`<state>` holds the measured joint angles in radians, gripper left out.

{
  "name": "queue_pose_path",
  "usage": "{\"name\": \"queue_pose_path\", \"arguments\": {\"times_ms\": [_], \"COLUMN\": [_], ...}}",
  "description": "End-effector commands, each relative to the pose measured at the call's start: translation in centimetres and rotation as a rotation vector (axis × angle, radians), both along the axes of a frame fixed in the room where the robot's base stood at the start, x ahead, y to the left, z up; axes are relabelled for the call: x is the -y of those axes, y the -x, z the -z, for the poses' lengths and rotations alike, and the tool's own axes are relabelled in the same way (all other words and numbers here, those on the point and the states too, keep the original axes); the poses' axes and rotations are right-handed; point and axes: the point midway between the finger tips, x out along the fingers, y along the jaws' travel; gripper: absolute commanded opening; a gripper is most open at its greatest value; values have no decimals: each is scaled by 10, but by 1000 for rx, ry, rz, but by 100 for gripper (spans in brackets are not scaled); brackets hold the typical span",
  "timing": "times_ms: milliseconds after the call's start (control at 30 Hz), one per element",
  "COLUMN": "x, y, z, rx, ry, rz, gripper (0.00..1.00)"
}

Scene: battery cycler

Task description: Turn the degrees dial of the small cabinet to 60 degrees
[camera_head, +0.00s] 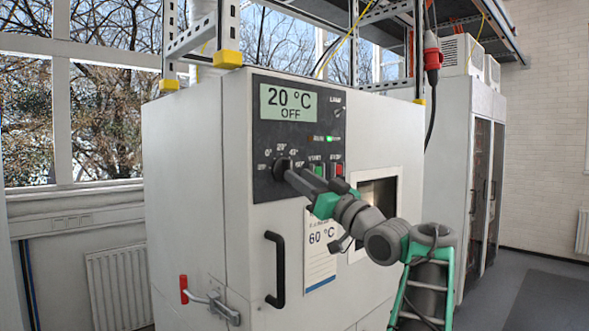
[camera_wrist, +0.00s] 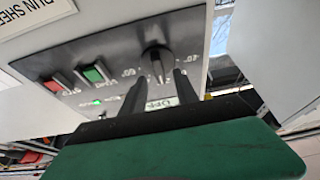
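The small cabinet (camera_head: 188,190) is pale grey with a dark control panel (camera_head: 262,130). Its display (camera_head: 288,103) reads 20 °C and OFF. The black degrees dial (camera_head: 282,165) sits at the panel's lower left, ringed by degree marks; its exact pointer setting is too small to read. My gripper (camera_head: 294,177) reaches the dial from the right. In the wrist view, my gripper's two dark fingers (camera_wrist: 158,78) are apart, with the dial (camera_wrist: 157,57) between and just beyond their tips. I cannot tell whether they touch it.
Green (camera_head: 316,169) and red (camera_head: 336,170) buttons sit right of the dial, near my gripper. Below are a paper sheet (camera_head: 320,262) reading 60 °C, a black door handle (camera_head: 275,270) and a red-tipped latch (camera_head: 184,289). A window (camera_head: 378,205) is behind my arm.

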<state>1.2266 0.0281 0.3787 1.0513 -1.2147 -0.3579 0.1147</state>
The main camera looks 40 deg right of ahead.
Motion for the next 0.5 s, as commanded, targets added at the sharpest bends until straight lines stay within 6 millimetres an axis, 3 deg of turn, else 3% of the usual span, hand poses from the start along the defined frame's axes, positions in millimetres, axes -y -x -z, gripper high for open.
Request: {"name": "queue_pose_path", "arguments": {"times_ms": [200, 433, 500], "x": [-1, 0, 0], "y": [-26, -27, -27], "z": [-12, -11, -11], "rx": [-1, -1, -2], "ry": [-1, 0, 0], "rz": [1, 2, 2], "gripper": [36, 36, 32]}}
